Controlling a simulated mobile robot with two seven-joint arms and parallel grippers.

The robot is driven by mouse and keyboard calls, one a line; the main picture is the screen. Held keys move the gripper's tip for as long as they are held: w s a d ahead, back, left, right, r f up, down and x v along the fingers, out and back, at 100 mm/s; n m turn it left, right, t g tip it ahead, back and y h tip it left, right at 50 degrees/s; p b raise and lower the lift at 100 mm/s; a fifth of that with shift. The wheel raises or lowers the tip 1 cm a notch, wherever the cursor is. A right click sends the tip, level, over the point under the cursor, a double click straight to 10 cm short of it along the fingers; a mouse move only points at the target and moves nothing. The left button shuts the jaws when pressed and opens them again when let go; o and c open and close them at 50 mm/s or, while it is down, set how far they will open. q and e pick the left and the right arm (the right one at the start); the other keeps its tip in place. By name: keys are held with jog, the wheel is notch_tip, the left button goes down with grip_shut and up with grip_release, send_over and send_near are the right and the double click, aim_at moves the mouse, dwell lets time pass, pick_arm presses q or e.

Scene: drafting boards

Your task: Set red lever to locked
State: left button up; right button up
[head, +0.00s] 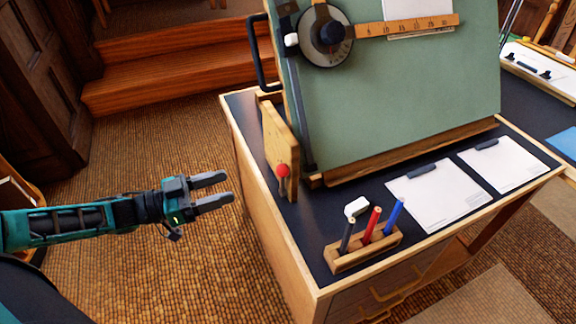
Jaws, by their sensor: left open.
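The red lever shows as a round red knob (283,170) low on an upright wooden plate (280,140) at the left side of the green drafting board (400,95). Any lock markings are too small to read, so I cannot tell the lever's setting. My left gripper (228,189) is open and empty. It is left of the desk, over the floor in the picture, with its fingers pointing right toward the knob and apart from it. My right gripper is not in view.
The dark desk top (330,215) carries a wooden pen holder (362,252) with pens and two clipped paper sheets (437,193). A black handle (258,55) sticks out left of the board. Wooden steps (170,75) stand behind. The carpet left of the desk is clear.

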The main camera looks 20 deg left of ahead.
aim_at(283, 181)
pick_arm(q)
jog(key=x, duration=1.2)
jog(key=shift+d, duration=0.2)
jog(key=shift+c, duration=0.2)
grip_shut()
